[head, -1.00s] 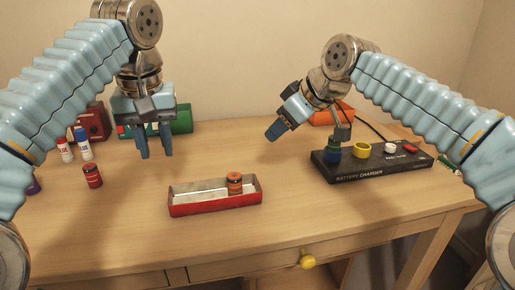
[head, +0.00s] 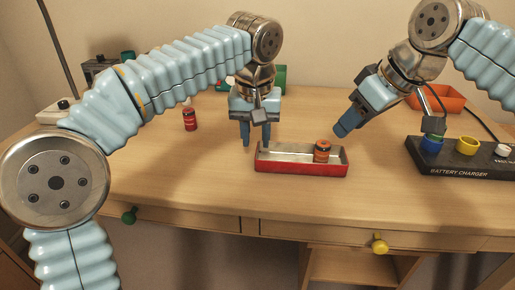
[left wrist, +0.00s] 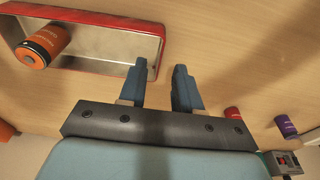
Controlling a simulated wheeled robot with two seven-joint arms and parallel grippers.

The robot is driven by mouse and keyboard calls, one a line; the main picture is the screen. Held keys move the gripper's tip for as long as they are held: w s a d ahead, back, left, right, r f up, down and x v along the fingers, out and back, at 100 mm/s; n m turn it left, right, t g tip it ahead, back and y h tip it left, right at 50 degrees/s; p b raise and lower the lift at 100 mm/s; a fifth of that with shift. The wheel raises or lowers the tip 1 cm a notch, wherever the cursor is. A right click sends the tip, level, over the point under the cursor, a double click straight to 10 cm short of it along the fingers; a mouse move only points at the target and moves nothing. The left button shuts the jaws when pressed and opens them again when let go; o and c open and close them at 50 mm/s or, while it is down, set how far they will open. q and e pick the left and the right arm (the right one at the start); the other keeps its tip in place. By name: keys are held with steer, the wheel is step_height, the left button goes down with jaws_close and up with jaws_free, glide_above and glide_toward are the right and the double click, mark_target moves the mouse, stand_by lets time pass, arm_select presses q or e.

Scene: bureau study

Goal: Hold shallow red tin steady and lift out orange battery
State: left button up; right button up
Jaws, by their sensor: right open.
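The shallow red tin (head: 300,171) sits on the desk in the head view. In the left wrist view the tin (left wrist: 95,17) is at the upper left, with the battery (left wrist: 43,46) inside. My left gripper (head: 256,142) is open and empty at the tin's left end. In the wrist view its fingers (left wrist: 160,90) lie either side of the line of the tin's end wall; contact cannot be told. My right gripper (head: 346,128) is open, tilted, above and right of the battery.
A black battery charger (head: 465,171) with coloured cells and a cable stands at the right. An orange tray (head: 450,100) is behind it. A red battery (head: 190,120) stands left of my left gripper. A purple battery (left wrist: 286,126) shows in the wrist view. The front desk strip is clear.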

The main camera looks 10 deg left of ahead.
arm_select(q)
steer(key=shift+w+f, duration=0.15)
steer(key=shift+f, duration=0.95)
steer(key=shift+w+f, duration=0.15)
steer(key=shift+f, duration=0.95)
steer(key=shift+c, duration=0.3)
jaws_close()
